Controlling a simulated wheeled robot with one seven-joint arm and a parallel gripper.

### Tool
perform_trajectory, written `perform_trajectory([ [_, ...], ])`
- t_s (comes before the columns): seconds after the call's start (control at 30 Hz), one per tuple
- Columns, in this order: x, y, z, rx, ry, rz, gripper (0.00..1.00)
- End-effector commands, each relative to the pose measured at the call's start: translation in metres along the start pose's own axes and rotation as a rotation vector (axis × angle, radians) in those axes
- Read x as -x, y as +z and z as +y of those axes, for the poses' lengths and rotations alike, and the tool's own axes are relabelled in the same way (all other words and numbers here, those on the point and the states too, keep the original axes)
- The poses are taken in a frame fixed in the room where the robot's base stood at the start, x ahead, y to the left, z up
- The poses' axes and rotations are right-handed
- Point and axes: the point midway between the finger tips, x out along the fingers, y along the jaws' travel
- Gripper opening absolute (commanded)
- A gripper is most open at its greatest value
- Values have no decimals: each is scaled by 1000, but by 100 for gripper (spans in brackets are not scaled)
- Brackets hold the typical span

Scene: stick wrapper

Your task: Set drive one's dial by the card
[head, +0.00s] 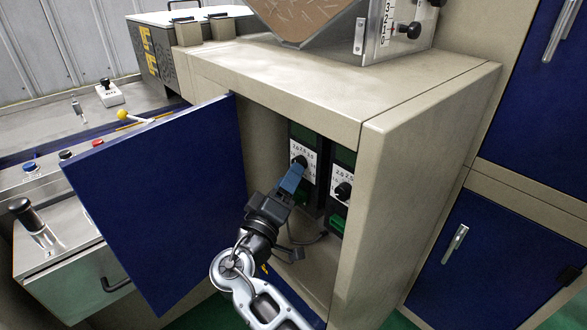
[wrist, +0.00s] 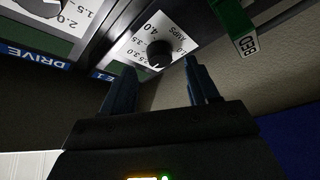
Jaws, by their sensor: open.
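Two drives with black dials on white scales stand in the open cabinet. The left drive's dial (head: 299,161) is partly behind my gripper (head: 293,177). In the wrist view this dial (wrist: 160,53) sits on an upside-down AMPS scale, just beyond and between the fingertips of my open gripper (wrist: 159,68). Contact cannot be told. A blue label by it is partly hidden by a finger; its end looks like "E1". The right drive's dial (head: 343,190) is clear of the gripper. I cannot make out a card.
The blue cabinet door (head: 165,195) stands open left of my arm. The cabinet's right wall (head: 395,185) bounds the opening. A green block (head: 338,223) sits low on the right drive. A green part (wrist: 234,22) is near the dial in the wrist view. Cables hang below my gripper.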

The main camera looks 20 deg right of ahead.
Motion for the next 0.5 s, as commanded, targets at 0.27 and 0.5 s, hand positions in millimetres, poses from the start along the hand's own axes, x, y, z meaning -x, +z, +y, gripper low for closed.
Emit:
perform_trajectory([
  [0.27,-27,0,0,1,0,0,60],
  [0.5,-29,0,0,0,-1,1,60],
])
